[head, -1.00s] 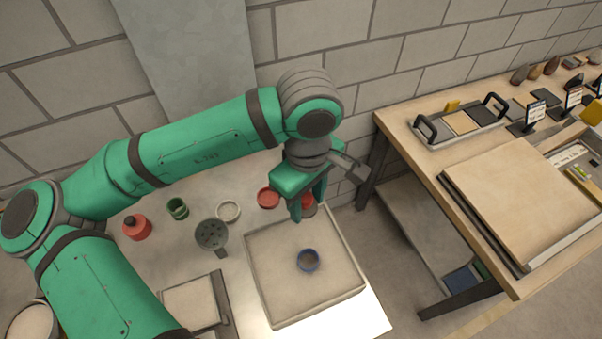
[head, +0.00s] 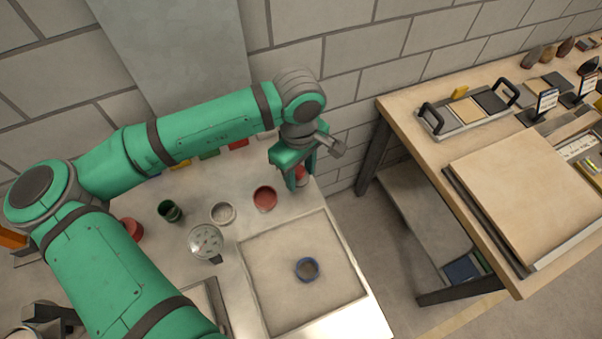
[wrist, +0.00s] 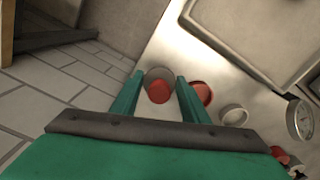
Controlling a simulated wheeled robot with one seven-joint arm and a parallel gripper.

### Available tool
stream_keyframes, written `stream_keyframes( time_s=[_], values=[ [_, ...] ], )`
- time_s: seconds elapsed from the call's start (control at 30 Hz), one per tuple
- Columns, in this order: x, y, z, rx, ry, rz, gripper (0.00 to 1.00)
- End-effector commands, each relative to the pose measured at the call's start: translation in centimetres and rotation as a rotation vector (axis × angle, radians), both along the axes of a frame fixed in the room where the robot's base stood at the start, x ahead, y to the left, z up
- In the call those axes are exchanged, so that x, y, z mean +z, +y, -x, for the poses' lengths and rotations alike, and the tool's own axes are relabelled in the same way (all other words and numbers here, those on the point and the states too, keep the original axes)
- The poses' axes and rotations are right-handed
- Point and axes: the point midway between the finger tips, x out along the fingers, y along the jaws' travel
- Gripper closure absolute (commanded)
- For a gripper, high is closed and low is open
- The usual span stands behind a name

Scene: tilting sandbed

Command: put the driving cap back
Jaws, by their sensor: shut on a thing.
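My gripper (head: 298,180) is shut on a red cap (head: 300,172), which I take to be the driving cap, at the back right corner of the grey bench. In the wrist view the red cap (wrist: 158,92) shows between the two green fingers. A grey round rim (wrist: 158,73) shows around or behind it; I cannot tell whether it is part of the held piece or stands below. A blue ring (head: 307,269) is in the sand of the square sandbed (head: 262,300), in front of the gripper.
A red dish (head: 264,199) stands left of the gripper, close to it. A white ring (head: 222,213), a round dial gauge (head: 206,241) and a green cup (head: 171,211) are further left. A wooden table (head: 410,125) stands right, across a gap.

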Motion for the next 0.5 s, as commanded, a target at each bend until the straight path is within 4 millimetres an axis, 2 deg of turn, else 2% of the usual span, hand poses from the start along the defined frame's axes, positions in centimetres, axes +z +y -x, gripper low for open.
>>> stream_keyframes(
  time_s=[0.27, 0.5],
  values=[
    [-3.4, 0.2, -0.1, 0.005, 0.001, 0.000, 0.79],
    [-3.6, 0.4, -0.2, 0.007, 0.000, 0.000, 0.79]
  ],
)
